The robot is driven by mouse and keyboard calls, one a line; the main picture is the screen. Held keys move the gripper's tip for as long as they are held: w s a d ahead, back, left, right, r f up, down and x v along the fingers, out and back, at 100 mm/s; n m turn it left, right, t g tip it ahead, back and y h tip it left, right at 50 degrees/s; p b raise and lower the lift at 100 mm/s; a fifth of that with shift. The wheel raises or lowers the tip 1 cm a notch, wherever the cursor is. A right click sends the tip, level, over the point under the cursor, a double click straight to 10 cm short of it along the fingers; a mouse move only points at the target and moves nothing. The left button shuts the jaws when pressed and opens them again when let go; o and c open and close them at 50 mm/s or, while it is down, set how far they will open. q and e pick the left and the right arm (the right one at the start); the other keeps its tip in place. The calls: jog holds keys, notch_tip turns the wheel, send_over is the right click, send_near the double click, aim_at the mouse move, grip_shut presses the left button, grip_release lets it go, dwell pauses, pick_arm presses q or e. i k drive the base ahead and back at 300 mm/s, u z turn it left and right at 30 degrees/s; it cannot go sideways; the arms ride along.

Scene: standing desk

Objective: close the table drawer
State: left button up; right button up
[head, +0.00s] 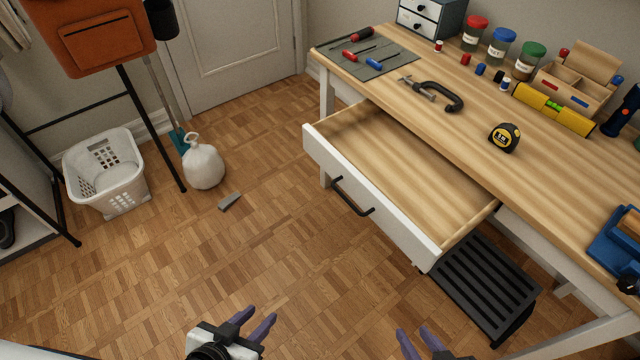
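The table drawer (370,198) has a white front with a black bar handle (353,197) and a bare wooden inside. It is pulled well out from the wooden desk (465,135) and looks empty. My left gripper (262,322) is at the bottom of the head view, with its two purple fingers apart and nothing between them. My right gripper (418,338) is further right at the bottom edge, its purple fingers also apart and empty. Both are in front of the drawer and clear of it.
A black slatted step (485,285) stands on the floor under the desk's right part. A white basket (108,175), a tied white bag (203,163) and a grey wedge (230,200) are on the floor at left. Tools and jars lie on the desktop. The floor before the drawer is clear.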

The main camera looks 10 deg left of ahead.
aim_at(422, 201)
jog(key=u, duration=1.45)
jog(key=i, duration=0.65)
jog(key=z, duration=2)
